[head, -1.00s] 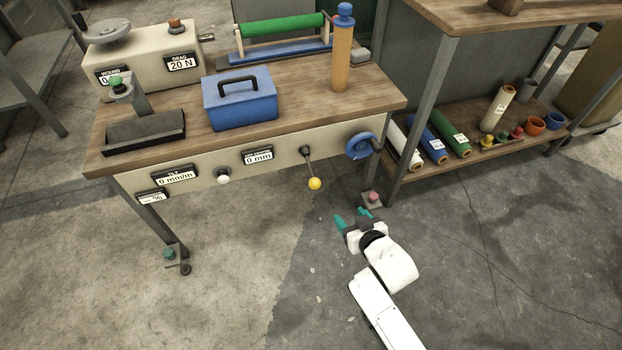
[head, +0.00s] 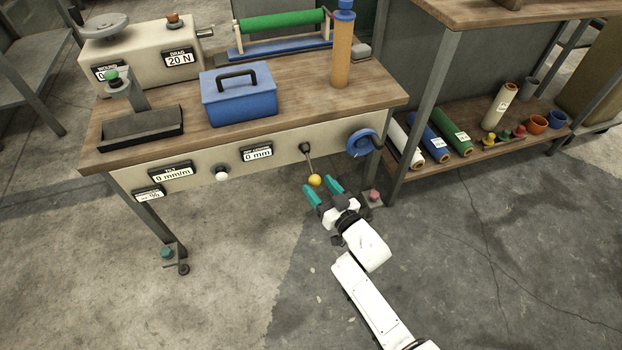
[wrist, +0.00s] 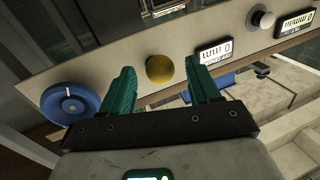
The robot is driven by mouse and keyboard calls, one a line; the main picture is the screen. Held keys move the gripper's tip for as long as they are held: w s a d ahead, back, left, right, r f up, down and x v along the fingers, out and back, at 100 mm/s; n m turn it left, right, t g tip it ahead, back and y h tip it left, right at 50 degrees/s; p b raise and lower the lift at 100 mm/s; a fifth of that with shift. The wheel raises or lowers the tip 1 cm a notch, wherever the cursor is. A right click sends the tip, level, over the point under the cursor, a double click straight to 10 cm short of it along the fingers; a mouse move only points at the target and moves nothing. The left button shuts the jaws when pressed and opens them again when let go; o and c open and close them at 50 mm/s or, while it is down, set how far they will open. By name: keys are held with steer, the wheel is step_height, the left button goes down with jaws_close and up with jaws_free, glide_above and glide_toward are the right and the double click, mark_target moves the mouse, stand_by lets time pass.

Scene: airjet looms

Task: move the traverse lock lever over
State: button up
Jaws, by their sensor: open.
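The traverse lock lever is a thin dark rod with a yellow ball knob (head: 315,180), hanging down from a pivot on the bench's front panel. My gripper (head: 323,189) is open, with its teal fingers close to the knob in the head view. The gap between the fingers is empty, and I cannot tell whether either finger touches the knob. The rod is hidden behind the knob in the wrist view.
A blue handwheel (head: 361,144) is right of the lever, and a white knob (head: 222,173) is left of it. A "0 mm" display (head: 257,153) lies between. A bench leg foot with a red knob (head: 374,195) is right of my gripper. The floor in front is clear.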

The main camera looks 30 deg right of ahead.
mark_target(311, 177)
steer(key=w+b, duration=0.1)
steer(key=w, duration=0.4)
steer(key=shift+c, duration=0.3)
jaws_close()
stand_by(0.4)
